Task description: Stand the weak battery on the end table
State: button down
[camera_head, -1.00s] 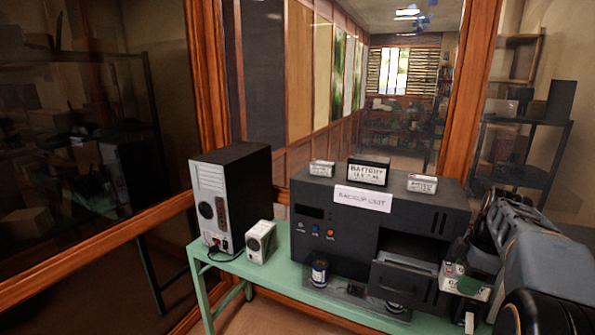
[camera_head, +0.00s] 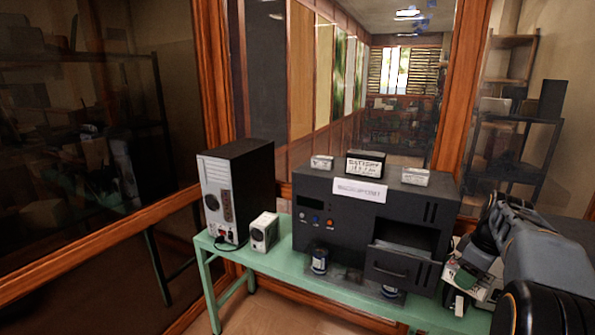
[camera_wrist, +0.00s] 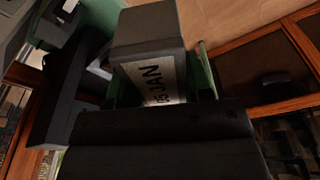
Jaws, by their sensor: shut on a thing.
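A boxy battery (camera_wrist: 148,42) with a dark grey end and a white label reading "05 JAN" is held in my gripper (camera_head: 462,282). In the wrist view it fills the space between the jaws of my gripper (camera_wrist: 160,92). In the head view my gripper is at the right end of the green table, beside the black backup unit (camera_head: 325,240). My arm and jaws make the held battery hard to pick out there. I cannot tell which surface is the end table, nor whether the held battery is the weak one.
A small battery (camera_head: 321,162), a larger battery (camera_head: 366,168) and another small battery (camera_head: 415,177) sit on the backup unit. Its front drawer (camera_head: 385,270) is below a dark opening. A computer tower (camera_head: 237,190) and small white box (camera_head: 264,232) share the green table (camera_head: 227,262).

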jog(key=w+a+f+m+h+b, duration=0.1)
jog(key=w+a+f+m, duration=0.25)
jog(key=f, duration=0.65)
jog(key=w+a+f+m+b, duration=0.15)
jog(key=a+f+m, duration=0.3)
jog(key=f, duration=0.55)
jog(key=s+a+f, duration=0.2)
jog(key=a+f, duration=0.5)
jog(key=f, duration=0.1)
jog(key=s+a+f+b, duration=0.1)
jog(key=s+a+f, duration=0.2)
jog(key=a+f, duration=0.5)
jog(key=shift+s+n, duration=0.15)
jog(key=shift+n, duration=0.25)
